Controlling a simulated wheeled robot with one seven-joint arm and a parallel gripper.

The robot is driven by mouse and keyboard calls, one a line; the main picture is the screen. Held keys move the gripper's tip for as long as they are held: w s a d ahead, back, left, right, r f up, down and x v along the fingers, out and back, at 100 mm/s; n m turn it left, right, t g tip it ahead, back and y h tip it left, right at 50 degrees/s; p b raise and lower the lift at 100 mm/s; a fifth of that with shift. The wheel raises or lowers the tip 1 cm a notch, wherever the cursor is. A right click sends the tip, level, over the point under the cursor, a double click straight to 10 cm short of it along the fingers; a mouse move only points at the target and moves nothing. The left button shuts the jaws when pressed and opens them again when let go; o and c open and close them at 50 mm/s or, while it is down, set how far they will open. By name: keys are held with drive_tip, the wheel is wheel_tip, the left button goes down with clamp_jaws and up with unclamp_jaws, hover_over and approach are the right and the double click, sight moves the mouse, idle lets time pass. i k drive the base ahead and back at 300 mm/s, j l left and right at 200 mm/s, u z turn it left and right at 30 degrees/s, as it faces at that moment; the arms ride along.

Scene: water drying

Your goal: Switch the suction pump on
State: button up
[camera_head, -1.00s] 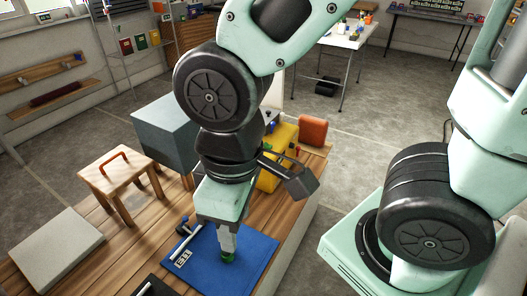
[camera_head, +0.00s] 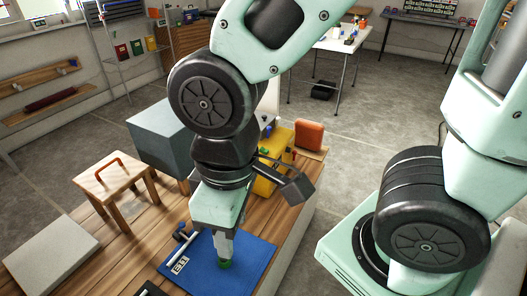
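My gripper (camera_head: 223,250) points down over the blue mat (camera_head: 258,251) on the wooden bench, with its fingers close together. A small green piece (camera_head: 224,264) shows at the fingertips, low over or touching the mat. I cannot tell whether it is held or part of the fingers. A yellow unit (camera_head: 282,147), possibly the suction pump, stands behind my gripper at the bench's far end. My arm hides part of it, and its switch cannot be made out. My gripper is well apart from it.
A grey-blue box (camera_head: 161,134) and a wooden stool with an orange handle (camera_head: 114,181) stand left of my arm. A pale slab (camera_head: 50,256) lies at the front left. An orange-red block (camera_head: 309,135) is beside the yellow unit. A blue-and-metal tool (camera_head: 180,243) lies on the mat.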

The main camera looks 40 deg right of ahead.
sight(262, 150)
drive_tip(key=i+l+u, duration=0.2)
drive_tip(key=l, duration=0.55)
drive_tip(key=i+l+u, duration=0.2)
drive_tip(key=l, duration=0.55)
drive_tip(key=l+u, duration=0.15)
drive_tip(key=l, duration=0.6)
drive_tip(key=i+l+u, duration=0.2)
drive_tip(key=l, duration=0.6)
drive_tip(key=k, duration=0.1)
